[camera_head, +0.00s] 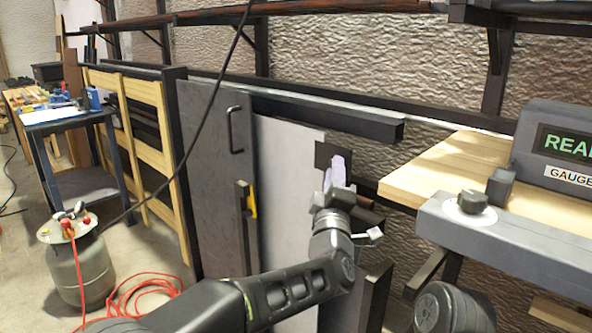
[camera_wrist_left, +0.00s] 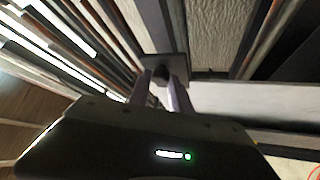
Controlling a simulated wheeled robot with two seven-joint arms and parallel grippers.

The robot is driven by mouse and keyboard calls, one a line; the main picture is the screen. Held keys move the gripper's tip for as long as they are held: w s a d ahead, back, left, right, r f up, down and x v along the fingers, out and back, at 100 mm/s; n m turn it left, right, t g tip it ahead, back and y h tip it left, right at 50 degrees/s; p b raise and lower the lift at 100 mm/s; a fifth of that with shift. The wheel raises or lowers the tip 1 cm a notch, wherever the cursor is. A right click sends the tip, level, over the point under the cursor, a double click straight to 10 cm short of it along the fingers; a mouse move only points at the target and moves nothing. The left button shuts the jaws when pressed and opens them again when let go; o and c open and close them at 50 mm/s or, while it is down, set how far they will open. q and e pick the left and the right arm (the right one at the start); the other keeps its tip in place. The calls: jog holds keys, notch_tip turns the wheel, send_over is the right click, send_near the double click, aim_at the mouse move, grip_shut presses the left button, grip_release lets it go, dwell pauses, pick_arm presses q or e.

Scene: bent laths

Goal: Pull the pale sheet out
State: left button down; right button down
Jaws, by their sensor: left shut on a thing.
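The pale sheet (camera_head: 285,160) stands on edge in the rack, behind a dark grey panel with a handle (camera_head: 210,160). A dark square plate (camera_head: 333,157) sits at the sheet's right edge. My left gripper (camera_head: 337,175) is at this plate, its pale fingers in front of it. In the left wrist view, the fingers (camera_wrist_left: 161,92) close around a small dark knob (camera_wrist_left: 161,73) on the plate. My arm hides the sheet's lower part. My right gripper is not in view.
A dark rail (camera_head: 330,112) runs above the sheet's top. A wooden bench top (camera_head: 430,175) with a gauge box (camera_head: 560,150) is close at right. A dark upright (camera_head: 375,295) stands low beside my arm. A gas bottle (camera_head: 78,265) and red hose (camera_head: 145,290) are on the floor at left.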

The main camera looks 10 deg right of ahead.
pick_arm(q)
jog(key=s+d, duration=0.3)
jog(key=s, duration=0.2)
jog(key=shift+d+b, duration=0.3)
jog(key=shift+d, duration=0.05)
jog(key=c, duration=1.2)
grip_release()
jog(key=shift+p+v, duration=0.45)
jog(key=shift+v, duration=3.45)
